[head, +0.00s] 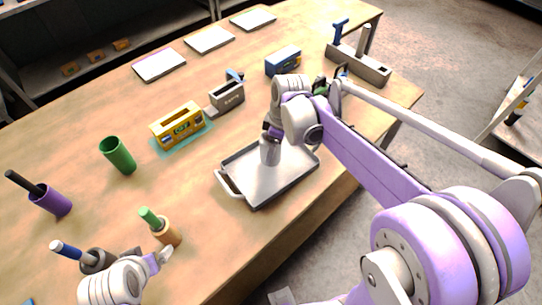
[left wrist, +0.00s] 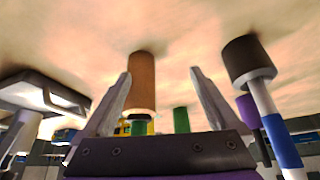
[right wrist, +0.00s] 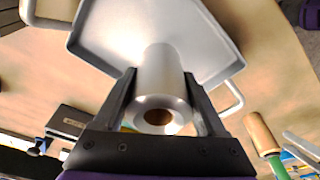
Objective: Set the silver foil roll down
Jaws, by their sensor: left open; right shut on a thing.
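The silver foil roll (head: 269,151) is upright over the grey metal tray (head: 229,184), near its middle. My right gripper (head: 272,134) is shut on the roll near its top. In the right wrist view the roll (right wrist: 161,80) is between both fingers, its open end with a brown core facing the camera. Its far end meets the tray surface (right wrist: 105,35) in the picture; I cannot tell whether it touches or hovers slightly. My left gripper (left wrist: 160,85) is open and empty. It is beside a copper-brown roll (left wrist: 142,82) with a green handle, which stands beyond its fingers.
A green cylinder (head: 117,156), a purple roll (head: 50,201) and a dark roll with a blue handle (head: 68,250) stand left. A yellow box (head: 178,126), a grey box (head: 228,97) and a blue box (head: 283,61) stand behind the tray. White pads (head: 210,40) lie farther back.

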